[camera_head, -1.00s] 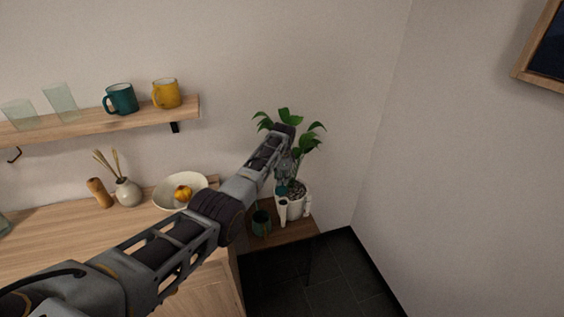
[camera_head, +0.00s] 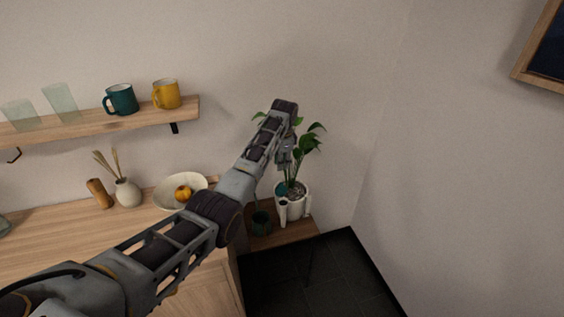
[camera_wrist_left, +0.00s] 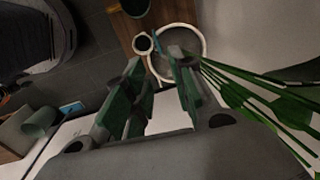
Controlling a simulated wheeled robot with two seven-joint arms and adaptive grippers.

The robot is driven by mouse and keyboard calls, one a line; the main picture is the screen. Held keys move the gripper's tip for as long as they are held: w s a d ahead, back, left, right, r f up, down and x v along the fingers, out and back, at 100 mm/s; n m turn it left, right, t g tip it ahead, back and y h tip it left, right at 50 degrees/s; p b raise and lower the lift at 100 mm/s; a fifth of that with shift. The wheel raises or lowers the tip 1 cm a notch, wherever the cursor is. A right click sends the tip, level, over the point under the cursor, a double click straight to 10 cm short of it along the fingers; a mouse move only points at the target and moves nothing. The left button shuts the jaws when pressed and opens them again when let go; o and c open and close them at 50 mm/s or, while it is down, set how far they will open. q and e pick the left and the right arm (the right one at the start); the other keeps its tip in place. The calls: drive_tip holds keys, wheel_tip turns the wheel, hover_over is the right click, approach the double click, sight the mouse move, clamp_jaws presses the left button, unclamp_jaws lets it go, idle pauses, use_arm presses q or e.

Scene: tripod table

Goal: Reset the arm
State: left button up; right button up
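My left arm reaches from the lower left across the head view. Its gripper (camera_head: 285,163) hangs just above a white plant pot (camera_head: 297,205), in front of the leaves. In the left wrist view the two green-padded fingers (camera_wrist_left: 157,88) stand apart with nothing between them. The pot's round rim (camera_wrist_left: 203,42) lies beyond the fingertips there, and green stems pass beside the right finger. The pot stands on a small wooden table (camera_head: 290,234). My right gripper is in neither view.
A dark green cup (camera_head: 261,224) and a slim white object (camera_head: 282,211) stand beside the pot. A bowl (camera_head: 170,186) with an orange fruit sits on the cabinet at left. A shelf (camera_head: 75,127) with mugs hangs above. Walls lie behind and right.

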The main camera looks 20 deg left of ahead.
use_arm(q)
drive_tip(key=shift+f, duration=0.1)
idle(0.3)
drive_tip(key=s+f+n+t, duration=0.1)
drive_tip(key=s+f+n, duration=0.3)
drive_tip(key=s+f, duration=1.25)
drive_tip(key=s+r+n+t+h, duration=0.1)
drive_tip(key=s+r+n, duration=0.15)
drive_tip(key=s, duration=1.15)
drive_tip(key=s+r+n, duration=0.2)
drive_tip(key=s+n, duration=0.1)
drive_tip(key=s, duration=1)
drive_tip(key=s+f+g, duration=0.1)
drive_tip(key=s+f, duration=0.2)
drive_tip(key=f, duration=3)
drive_tip(key=s+a+f+g, duration=0.1)
drive_tip(key=s+a+f, duration=0.2)
drive_tip(key=s+f, duration=1.6)
drive_tip(key=s, duration=0.3)
drive_tip(key=shift+s+a+f+m, duration=0.15)
drive_tip(key=shift+a+f+m, duration=0.05)
drive_tip(key=shift+f+m, duration=0.15)
